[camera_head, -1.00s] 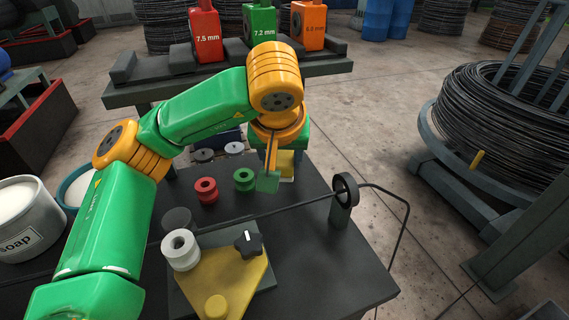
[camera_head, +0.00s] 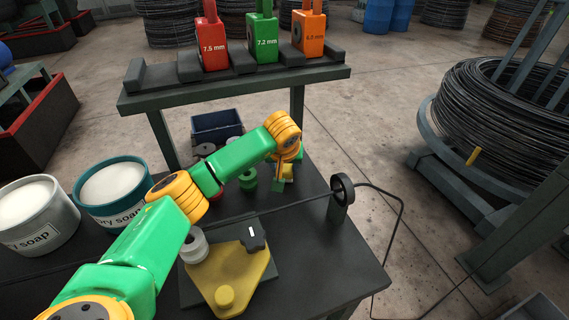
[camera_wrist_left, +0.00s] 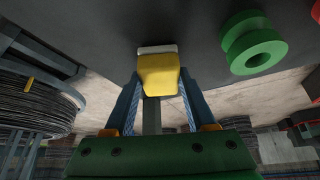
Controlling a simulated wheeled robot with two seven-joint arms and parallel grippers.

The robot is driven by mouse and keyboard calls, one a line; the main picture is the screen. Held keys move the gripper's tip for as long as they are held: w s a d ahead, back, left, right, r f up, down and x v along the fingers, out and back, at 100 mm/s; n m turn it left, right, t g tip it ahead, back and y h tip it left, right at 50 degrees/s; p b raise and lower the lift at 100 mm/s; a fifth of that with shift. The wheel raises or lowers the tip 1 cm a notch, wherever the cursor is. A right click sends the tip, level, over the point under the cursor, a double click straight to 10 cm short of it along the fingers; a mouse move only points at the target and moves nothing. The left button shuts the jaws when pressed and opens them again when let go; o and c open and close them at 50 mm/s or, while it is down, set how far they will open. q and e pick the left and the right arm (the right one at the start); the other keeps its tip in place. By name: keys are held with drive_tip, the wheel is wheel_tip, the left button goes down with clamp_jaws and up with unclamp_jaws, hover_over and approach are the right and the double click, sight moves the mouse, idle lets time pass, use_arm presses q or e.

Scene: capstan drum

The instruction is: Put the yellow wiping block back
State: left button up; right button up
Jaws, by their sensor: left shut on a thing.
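The yellow wiping block (camera_wrist_left: 159,75) shows in the left wrist view between the two fingers of my left gripper (camera_wrist_left: 160,98). It has a pale layer at its far end, close to the dark table top. In the head view my left gripper (camera_head: 281,178) is at the far right part of the table, shut on the block (camera_head: 288,172), which is partly hidden by the gripper. I cannot tell whether the block touches the table. My right gripper is not in view.
A green spool (camera_head: 248,180) stands just left of the gripper, also in the left wrist view (camera_wrist_left: 254,43). A wire runs through the black ring guide (camera_head: 342,188) to the right. A yellow plate (camera_head: 232,280) with a black knob is in front. Two soap tubs (camera_head: 112,188) stand left.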

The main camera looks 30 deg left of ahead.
use_arm(q)
drive_tip(key=shift+f, duration=0.15)
drive_tip(key=o, duration=1.2)
drive_tip(key=shift+r, duration=0.35)
drive_tip(key=shift+b+v, duration=0.8)
drive_tip(key=shift+v, duration=5.05)
